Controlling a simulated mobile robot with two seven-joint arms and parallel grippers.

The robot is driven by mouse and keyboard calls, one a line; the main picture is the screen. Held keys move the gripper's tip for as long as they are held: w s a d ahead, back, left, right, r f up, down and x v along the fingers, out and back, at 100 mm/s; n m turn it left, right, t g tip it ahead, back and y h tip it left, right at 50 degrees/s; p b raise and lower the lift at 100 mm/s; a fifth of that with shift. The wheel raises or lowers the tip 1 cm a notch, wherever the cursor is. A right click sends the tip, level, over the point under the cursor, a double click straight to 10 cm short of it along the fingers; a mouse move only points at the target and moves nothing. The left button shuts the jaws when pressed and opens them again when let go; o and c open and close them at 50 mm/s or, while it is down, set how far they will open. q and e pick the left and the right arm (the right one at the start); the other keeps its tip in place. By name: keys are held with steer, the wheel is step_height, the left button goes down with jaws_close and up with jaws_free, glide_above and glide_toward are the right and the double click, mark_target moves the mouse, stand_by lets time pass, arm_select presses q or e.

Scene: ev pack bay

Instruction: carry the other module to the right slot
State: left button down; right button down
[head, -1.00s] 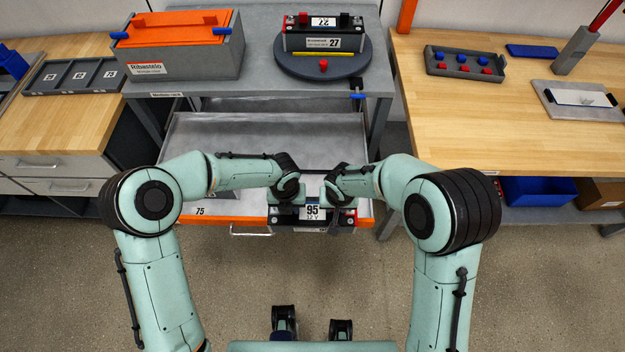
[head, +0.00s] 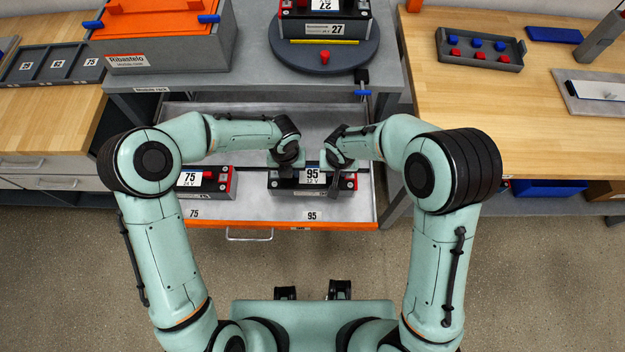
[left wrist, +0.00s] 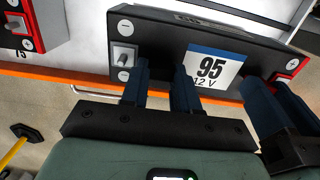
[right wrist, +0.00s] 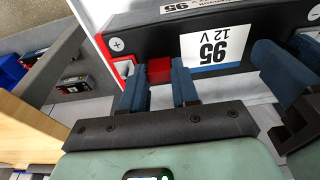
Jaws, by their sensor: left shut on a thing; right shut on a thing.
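The module labelled 95, 12 V (head: 287,181) is a dark block with a red terminal at its right end. It is at the right side of the open drawer (head: 255,208), just behind the printed 95 on the drawer's edge. My left gripper (head: 288,163) and right gripper (head: 338,166) are shut on it near its left and right ends. It also shows in the left wrist view (left wrist: 155,35) and in the right wrist view (right wrist: 150,38). I cannot tell whether it touches the drawer floor. The module labelled 75 (head: 212,190) sits in the drawer's left side, partly hidden by my left arm.
A module labelled 27 (head: 300,28) stands on a round turntable (head: 325,62) above the drawer. A grey box with an orange lid (head: 165,52) stands left of it. Wooden benches flank the drawer; the right one (head: 480,120) holds a tray of red and blue pieces (head: 480,52).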

arm_select(q)
steer(key=shift+w, duration=0.2)
arm_select(e)
steer(key=shift+w, duration=0.2)
arm_select(q)
steer(key=shift+r, duration=0.1)
arm_select(e)
steer(key=shift+r, duration=0.1)
arm_select(q)
steer(key=shift+s, duration=0.15)
arm_select(e)
steer(key=shift+s, duration=0.15)
